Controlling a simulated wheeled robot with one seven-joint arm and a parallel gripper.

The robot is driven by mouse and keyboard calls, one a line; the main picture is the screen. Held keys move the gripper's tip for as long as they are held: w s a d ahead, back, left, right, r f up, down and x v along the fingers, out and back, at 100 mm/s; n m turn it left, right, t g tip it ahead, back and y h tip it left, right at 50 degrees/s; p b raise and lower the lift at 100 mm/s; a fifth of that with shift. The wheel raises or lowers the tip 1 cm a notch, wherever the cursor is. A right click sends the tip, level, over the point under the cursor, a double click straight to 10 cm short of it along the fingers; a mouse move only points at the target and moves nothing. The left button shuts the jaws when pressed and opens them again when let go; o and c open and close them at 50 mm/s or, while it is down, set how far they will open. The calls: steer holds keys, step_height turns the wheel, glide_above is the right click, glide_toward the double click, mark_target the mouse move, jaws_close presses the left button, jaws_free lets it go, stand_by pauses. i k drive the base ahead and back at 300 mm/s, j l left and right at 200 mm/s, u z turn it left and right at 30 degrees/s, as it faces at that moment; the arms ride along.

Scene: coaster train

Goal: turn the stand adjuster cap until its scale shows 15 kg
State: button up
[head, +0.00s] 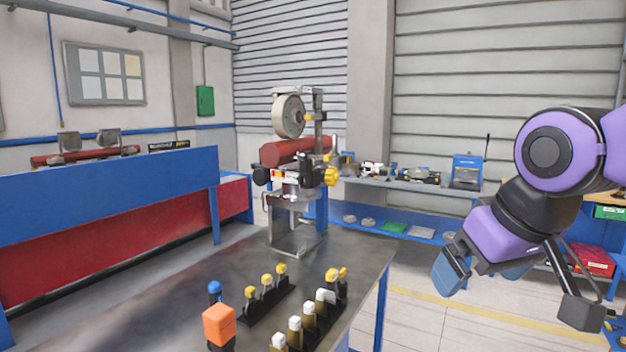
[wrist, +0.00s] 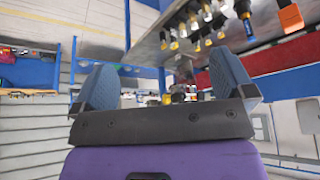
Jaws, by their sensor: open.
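A metal stand (head: 293,225) with a round dial wheel (head: 289,117) and a red cylinder (head: 297,151) stands at the far end of the grey workbench in the head view. A yellow knob (head: 331,176) sits on its right side and a black knob (head: 261,176) on its left. I cannot tell which part is the adjuster cap, and no scale reading is legible. My gripper (head: 482,277) is open and empty, in the air to the right of the bench, well apart from the stand. In the wrist view its blue fingers (wrist: 165,80) are spread with nothing between them.
On the bench (head: 190,290) stand an orange block-topped tool (head: 219,325), a blue-topped tool (head: 215,291) and racks of yellow-topped and white-topped tools (head: 309,315). A blue-and-red barrier (head: 110,215) runs at left. A shelf (head: 400,186) with parts stands behind. Floor right of the bench is clear.

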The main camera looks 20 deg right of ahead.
mark_target(331, 177)
steer(key=i+l, duration=0.25)
steer(key=l, duration=0.2)
steer(key=i+l, duration=0.25)
steer(key=l, duration=0.25)
steer(key=i+l+z, duration=0.1)
steer(key=i+l, duration=0.15)
steer(key=l, duration=0.2)
steer(key=i+l, duration=0.3)
steer(key=l, duration=0.15)
steer(key=i+l, duration=0.25)
steer(key=l, duration=0.2)
steer(key=i+l, duration=0.3)
steer(key=l, duration=0.2)
steer(key=k+z, duration=0.05)
